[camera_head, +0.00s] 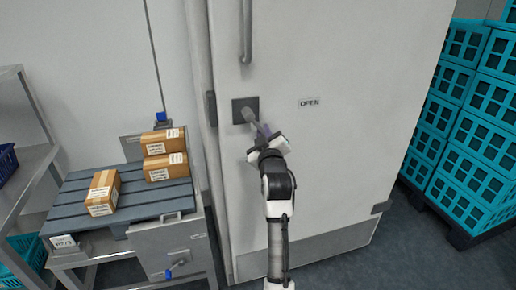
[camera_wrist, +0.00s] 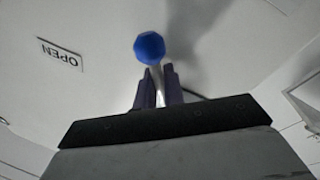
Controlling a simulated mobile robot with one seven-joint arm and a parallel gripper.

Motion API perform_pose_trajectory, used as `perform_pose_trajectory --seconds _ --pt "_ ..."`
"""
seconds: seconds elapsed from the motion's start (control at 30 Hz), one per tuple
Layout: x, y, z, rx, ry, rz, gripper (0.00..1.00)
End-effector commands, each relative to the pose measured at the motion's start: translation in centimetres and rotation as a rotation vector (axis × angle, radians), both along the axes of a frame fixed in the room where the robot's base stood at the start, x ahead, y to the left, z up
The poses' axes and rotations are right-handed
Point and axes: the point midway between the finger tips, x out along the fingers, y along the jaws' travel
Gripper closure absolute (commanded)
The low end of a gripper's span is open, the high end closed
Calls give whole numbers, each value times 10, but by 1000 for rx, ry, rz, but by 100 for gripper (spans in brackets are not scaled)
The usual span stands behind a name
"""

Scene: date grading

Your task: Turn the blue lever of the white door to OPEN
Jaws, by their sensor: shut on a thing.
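The white door (camera_head: 340,60) fills the middle of the head view. A dark square plate (camera_head: 237,104) on it carries the lever (camera_head: 250,116), a grey shaft that slants down and right. My gripper (camera_head: 263,131) is shut on the lever's lower end, which it partly hides. In the wrist view, the lever's blue knob (camera_wrist: 149,47) shows just beyond my fingertips (camera_wrist: 158,84), with the pale shaft between them. The OPEN label (camera_head: 309,102) is right of the plate, level with it; it also shows in the wrist view (camera_wrist: 60,54).
A vertical grey handle (camera_head: 246,32) is above the lever plate. Left of the door, a slatted blue-grey bench (camera_head: 130,203) holds cartons (camera_head: 103,192). A grey box with a small blue handle (camera_head: 168,274) hangs at its front. Teal crates (camera_head: 460,140) stand stacked at right.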

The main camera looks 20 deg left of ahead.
Motion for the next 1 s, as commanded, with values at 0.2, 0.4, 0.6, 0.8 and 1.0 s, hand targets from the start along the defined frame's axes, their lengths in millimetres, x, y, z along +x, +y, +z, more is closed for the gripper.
perform_pose_trajectory --seconds 0.2,0.4,0.6,0.8,1.0 --pt "7 -12 5 -172 -121 -3 100" --pt "12 -19 17 -331 -226 -4 100" --pt "15 -24 30 -485 -330 -4 100" --pt "17 -26 43 -620 -419 -3 100" --pt "17 -26 53 -718 -484 -1 100"
